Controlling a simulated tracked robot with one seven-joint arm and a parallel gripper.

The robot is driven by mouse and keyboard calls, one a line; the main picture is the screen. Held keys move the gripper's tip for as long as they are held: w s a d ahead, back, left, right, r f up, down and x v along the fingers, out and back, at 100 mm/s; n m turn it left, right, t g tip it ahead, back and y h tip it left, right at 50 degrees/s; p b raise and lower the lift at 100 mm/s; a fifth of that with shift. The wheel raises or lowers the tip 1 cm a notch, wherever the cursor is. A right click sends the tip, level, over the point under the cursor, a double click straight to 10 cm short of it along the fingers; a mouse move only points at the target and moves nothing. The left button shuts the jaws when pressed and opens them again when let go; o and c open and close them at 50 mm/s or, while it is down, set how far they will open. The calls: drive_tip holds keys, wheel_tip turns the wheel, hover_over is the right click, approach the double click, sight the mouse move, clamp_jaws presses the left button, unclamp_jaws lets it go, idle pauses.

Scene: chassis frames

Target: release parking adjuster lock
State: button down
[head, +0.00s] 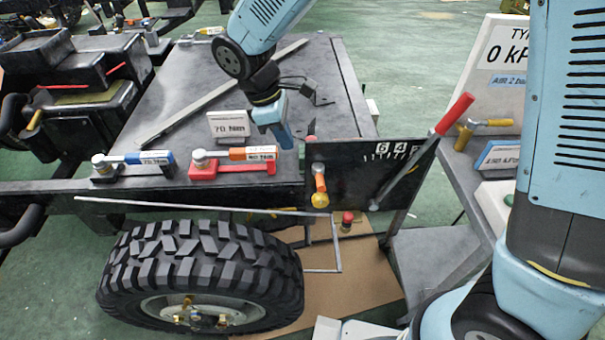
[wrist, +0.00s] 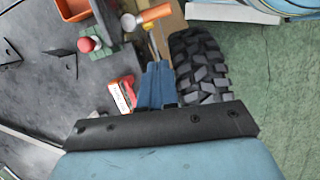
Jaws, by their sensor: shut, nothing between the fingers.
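No part is clearly marked as the parking adjuster lock. A black panel (head: 345,160) with a number scale stands at the right front edge of the dark deck. It carries an orange handle (head: 320,182) with a yellow knob (head: 320,200) below it. A long lever with a red grip (head: 455,114) slants up beside the panel. My gripper (head: 286,138) is shut and empty, pointing down above the deck, left of the panel and apart from it. In the wrist view its blue fingers (wrist: 158,86) are together. An orange handle (wrist: 155,13) shows beyond them; I cannot tell which one.
An orange tool on a red holder (head: 233,165) and a blue tool on a black holder (head: 135,165) lie along the deck's front edge. A white sign (head: 228,125) stands behind them. A large tyre (head: 205,270) is below. A red-topped knob (head: 347,218) sits below the panel.

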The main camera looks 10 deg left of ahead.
sight(320, 179)
drive_tip(key=shift+s+a+f+n, duration=0.4)
drive_tip(key=shift+s+a+f, duration=0.2)
drive_tip(key=shift+a+f, duration=0.2)
drive_tip(key=w+d+f, duration=0.2)
drive_tip(key=d+f, duration=0.4)
drive_tip(key=f, duration=0.4)
drive_tip(key=shift+d, duration=0.35)
